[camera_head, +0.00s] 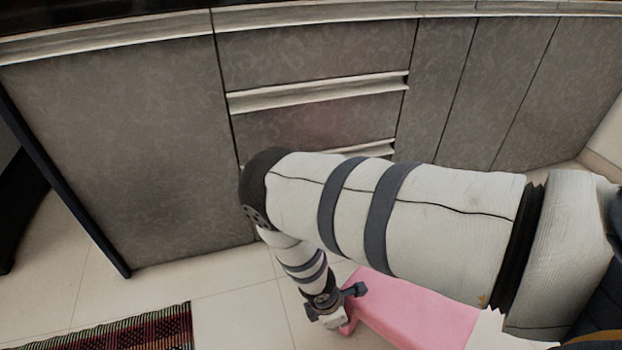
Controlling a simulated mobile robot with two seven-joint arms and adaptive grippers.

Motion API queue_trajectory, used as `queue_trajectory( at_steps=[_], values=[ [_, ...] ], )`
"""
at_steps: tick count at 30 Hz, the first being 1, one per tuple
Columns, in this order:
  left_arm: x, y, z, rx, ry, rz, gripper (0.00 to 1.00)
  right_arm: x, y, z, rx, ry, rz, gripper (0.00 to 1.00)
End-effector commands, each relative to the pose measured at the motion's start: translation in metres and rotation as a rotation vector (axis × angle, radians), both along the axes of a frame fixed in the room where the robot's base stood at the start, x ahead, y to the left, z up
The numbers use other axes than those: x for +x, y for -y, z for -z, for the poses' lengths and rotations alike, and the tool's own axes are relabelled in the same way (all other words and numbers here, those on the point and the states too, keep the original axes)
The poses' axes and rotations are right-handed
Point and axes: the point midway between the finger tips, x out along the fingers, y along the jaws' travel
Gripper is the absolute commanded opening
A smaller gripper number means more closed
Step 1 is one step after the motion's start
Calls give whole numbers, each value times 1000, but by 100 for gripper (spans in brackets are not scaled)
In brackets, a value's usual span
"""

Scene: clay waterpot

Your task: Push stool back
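A pink stool (415,312) stands on the tiled floor at the bottom, right of centre. Its far left part shows, and my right arm covers some of its top from this view. My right gripper (344,308) is low, at the stool's left end, and appears to be touching it or very close. I cannot tell whether its fingers are open or shut. My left gripper is not in view.
Grey kitchen cabinets (140,150) with drawers (320,55) stand behind the stool. A striped woven rug (140,330) lies at the lower left. Light floor tiles (235,285) are clear between rug and stool. A dark object (22,215) stands at the left edge.

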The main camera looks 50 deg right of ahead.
Motion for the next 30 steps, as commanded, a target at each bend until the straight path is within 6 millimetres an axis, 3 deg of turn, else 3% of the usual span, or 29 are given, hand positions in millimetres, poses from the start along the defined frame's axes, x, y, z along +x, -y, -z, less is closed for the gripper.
queue_trajectory(
  at_steps=[10, 24, 30],
  values=[
    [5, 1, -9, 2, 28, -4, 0, -58, 93, 0, -5, -5, 7, 0],
    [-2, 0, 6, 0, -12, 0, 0, -132, 213, 4, -6, -8, 7, 0],
    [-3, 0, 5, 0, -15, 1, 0, -134, 220, 0, -2, -2, 1, 0]
  ],
)
